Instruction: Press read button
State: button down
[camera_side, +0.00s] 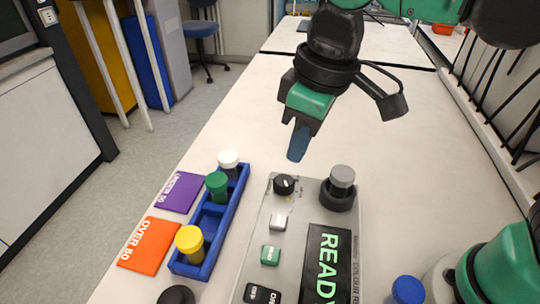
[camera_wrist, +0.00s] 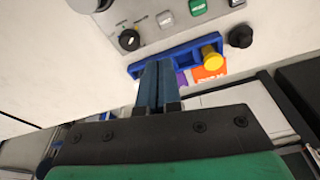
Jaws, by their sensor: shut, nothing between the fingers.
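The grey instrument panel (camera_side: 259,232) lies on the white table in the side view. It carries a white button (camera_side: 279,222), a green button (camera_side: 270,255), a black knob (camera_side: 284,184) and a dark display (camera_side: 327,262) showing green "READY" letters. The button labels are too small to read, so I cannot tell which is the read button. In the wrist view the white button (camera_wrist: 165,19) and green button (camera_wrist: 197,7) show at the top edge. My gripper (camera_side: 297,152) is shut and empty, above the table near the panel's far end, apart from every button. Its fingers (camera_wrist: 158,72) show together in the wrist view.
A blue rack (camera_side: 210,236) left of the panel holds white, green and yellow-capped vials. Purple (camera_side: 179,192) and orange (camera_side: 150,244) cards lie beside it. A grey-capped vial (camera_side: 342,177) stands in a black socket on the panel.

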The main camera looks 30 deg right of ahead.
aim_at(270, 253)
jog(key=s+a+r+n+g+h, duration=0.1)
jog(key=s+a+n, duration=0.1)
jog(key=a, duration=0.3)
jog(key=shift+s+a+r+n+g, duration=0.3)
jog(key=shift+s+a+g, duration=0.1)
jog(key=shift+s, duration=0.15)
jog(key=shift+f, duration=0.1)
notch_tip(270, 253, down, 14)
jog(key=shift+r, duration=0.1)
dwell(0.3)
jog(key=shift+f, duration=1.1)
jog(key=shift+r, duration=0.15)
notch_tip(270, 253, up, 14)
